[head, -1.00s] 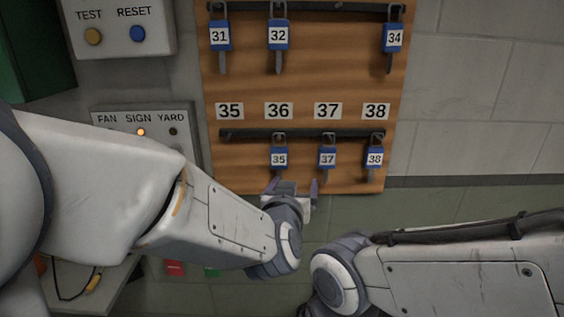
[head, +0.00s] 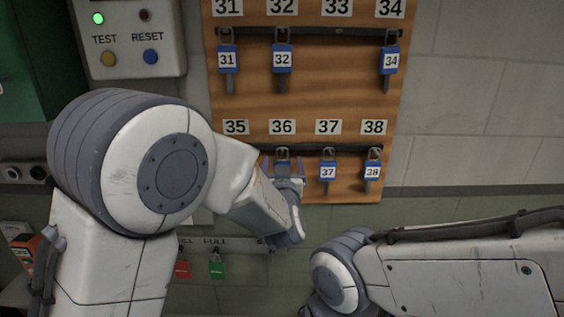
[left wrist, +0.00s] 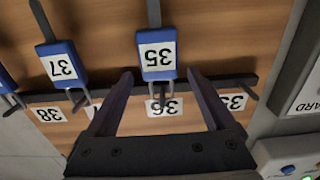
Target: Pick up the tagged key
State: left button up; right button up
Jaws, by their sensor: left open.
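A key with a blue tag marked 35 (left wrist: 157,52) hangs under the label 36 (head: 282,127) on the wooden key board (head: 300,98). In the head view my left gripper (head: 283,170) is at this key and hides most of its tag. In the left wrist view, which shows the board upside down, my left gripper (left wrist: 161,75) is open, with one finger on each side of the key. The fingers appear apart from the tag. My right gripper is out of sight; only my right arm shows.
Key 37 (head: 328,172) hangs close to the right of my left gripper, with key 38 (head: 373,171) beyond it. Keys 31 (head: 228,60), 32 (head: 282,59) and 34 (head: 388,61) hang above. A control box (head: 125,40) is at upper left.

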pick_arm(q)
jog(key=shift+w, duration=0.85)
grip_shut()
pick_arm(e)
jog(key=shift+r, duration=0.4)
